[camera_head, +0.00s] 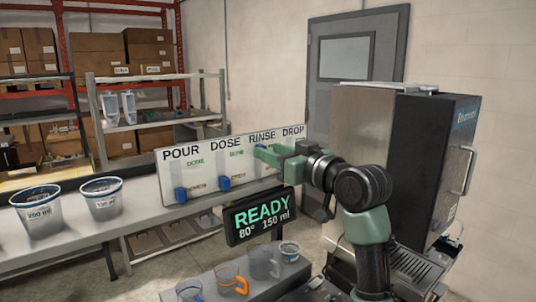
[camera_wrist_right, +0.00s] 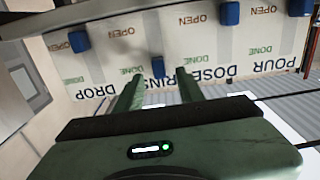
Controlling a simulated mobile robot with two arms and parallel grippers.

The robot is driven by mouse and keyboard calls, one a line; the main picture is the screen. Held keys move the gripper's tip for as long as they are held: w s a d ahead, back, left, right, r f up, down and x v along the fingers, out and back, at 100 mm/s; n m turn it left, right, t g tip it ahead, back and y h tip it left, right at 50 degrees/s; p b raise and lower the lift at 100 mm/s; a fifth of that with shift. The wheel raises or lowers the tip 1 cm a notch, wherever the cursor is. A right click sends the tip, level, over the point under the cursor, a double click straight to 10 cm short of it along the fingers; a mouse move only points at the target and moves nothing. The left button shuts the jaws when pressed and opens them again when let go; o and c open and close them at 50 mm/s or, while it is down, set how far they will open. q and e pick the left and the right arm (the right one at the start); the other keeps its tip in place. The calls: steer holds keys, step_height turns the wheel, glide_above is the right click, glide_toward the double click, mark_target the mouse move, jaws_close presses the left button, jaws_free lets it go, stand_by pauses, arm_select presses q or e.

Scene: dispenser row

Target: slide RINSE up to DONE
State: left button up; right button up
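A white panel (camera_head: 215,170) carries columns marked POUR, DOSE, RINSE and DROP. The wrist view shows it upside down. The blue RINSE slider (camera_wrist_right: 157,66) is level with its green DONE mark, close under the RINSE label. My right gripper (camera_head: 266,153) is at the RINSE column's upper part in the head view and hides that slider there. In the wrist view its green fingers (camera_wrist_right: 158,82) are apart, one on each side of the slider, with gaps visible. The left gripper is not in view.
The POUR (camera_head: 181,194), DOSE (camera_head: 225,184) and DROP (camera_wrist_right: 79,41) sliders sit by their OPEN marks. A READY display (camera_head: 262,215) hangs below the panel. Two cups (camera_head: 102,198) stand left; mugs (camera_head: 230,278) stand below. A dark machine (camera_head: 430,150) is right.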

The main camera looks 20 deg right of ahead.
steer(key=b+v, duration=0.1)
steer(key=v, duration=0.5)
steer(key=shift+b, duration=0.35)
